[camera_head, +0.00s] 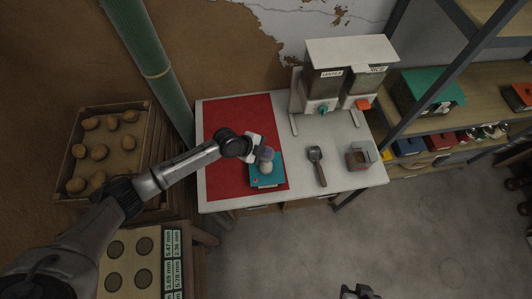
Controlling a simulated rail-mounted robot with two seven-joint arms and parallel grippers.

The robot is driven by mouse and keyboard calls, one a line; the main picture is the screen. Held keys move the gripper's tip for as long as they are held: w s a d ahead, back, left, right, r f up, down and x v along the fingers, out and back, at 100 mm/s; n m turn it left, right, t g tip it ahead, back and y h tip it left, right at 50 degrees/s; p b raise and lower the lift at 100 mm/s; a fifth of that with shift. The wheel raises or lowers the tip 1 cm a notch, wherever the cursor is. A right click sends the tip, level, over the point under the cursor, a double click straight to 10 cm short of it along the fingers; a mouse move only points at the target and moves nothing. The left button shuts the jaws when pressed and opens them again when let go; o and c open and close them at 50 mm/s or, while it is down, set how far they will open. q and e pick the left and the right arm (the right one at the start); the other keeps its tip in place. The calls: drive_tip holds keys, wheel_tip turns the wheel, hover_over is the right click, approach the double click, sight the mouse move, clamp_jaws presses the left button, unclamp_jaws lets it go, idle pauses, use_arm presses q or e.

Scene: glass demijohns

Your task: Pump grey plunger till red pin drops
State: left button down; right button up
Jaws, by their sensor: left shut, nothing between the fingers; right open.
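A teal device (270,181) lies on the red mat (232,120), at its front right part. A rounded grey part (267,154), perhaps the plunger, shows above the teal device with a pale rounded part below it. My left gripper (262,151) is shut and empty, right at the grey part; I cannot tell whether it touches it. A tiny reddish spot near the front left of the teal device may be the red pin, but it is too small to be sure. My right gripper (360,291) is open at the bottom edge, away from the table.
The white table (335,190) also holds a scoop (318,165), a small open box (361,156) and a two-bin dispenser (338,77). A crate of round brown things (148,142) stands left, beside a green pole (150,60). Shelves are at right; floor in front is clear.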

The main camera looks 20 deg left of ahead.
use_arm(q)
drive_tip(key=shift+f, duration=0.25)
idle(0.6)
drive_tip(key=shift+f+b, duration=0.4)
drive_tip(key=shift+b, duration=0.3)
drive_tip(key=shift+f+b, duration=0.45)
idle(0.4)
drive_tip(key=shift+f+b, duration=0.4)
drive_tip(key=shift+b, duration=0.05)
idle(0.3)
drive_tip(key=shift+r, duration=0.15)
idle(0.4)
drive_tip(key=shift+r+p, duration=0.55)
drive_tip(key=shift+r, duration=0.1)
drive_tip(key=shift+r+p, duration=0.6)
drive_tip(key=shift+r, duration=0.5)
